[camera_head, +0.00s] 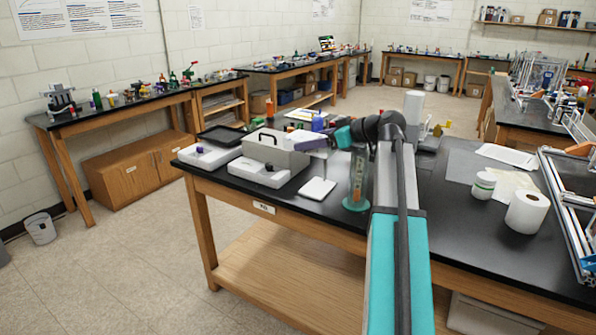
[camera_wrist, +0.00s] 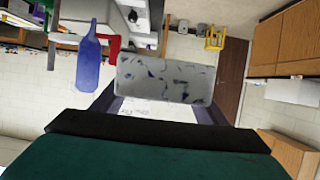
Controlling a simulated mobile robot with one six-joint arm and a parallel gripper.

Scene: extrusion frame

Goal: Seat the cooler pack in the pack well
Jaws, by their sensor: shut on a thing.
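The cooler pack seems to be the pale grey block with dark blue flecks (camera_wrist: 166,80) in the wrist view, lying across the fingertips of my gripper (camera_wrist: 160,102). My gripper is shut on it. In the head view my gripper (camera_head: 327,139) is above the bench, beside a grey box with a black handle (camera_head: 290,158). The pack is too small to make out clearly there. I cannot tell for certain which thing has the pack well; its opening is not visible.
White units (camera_head: 258,174) and a black tray (camera_head: 222,134) stand around the grey box. A blue bottle (camera_head: 318,122) is behind my gripper. A green-based cylinder (camera_head: 356,185) and a white pad (camera_head: 317,189) are nearer. A paper roll (camera_head: 527,212) stands at right.

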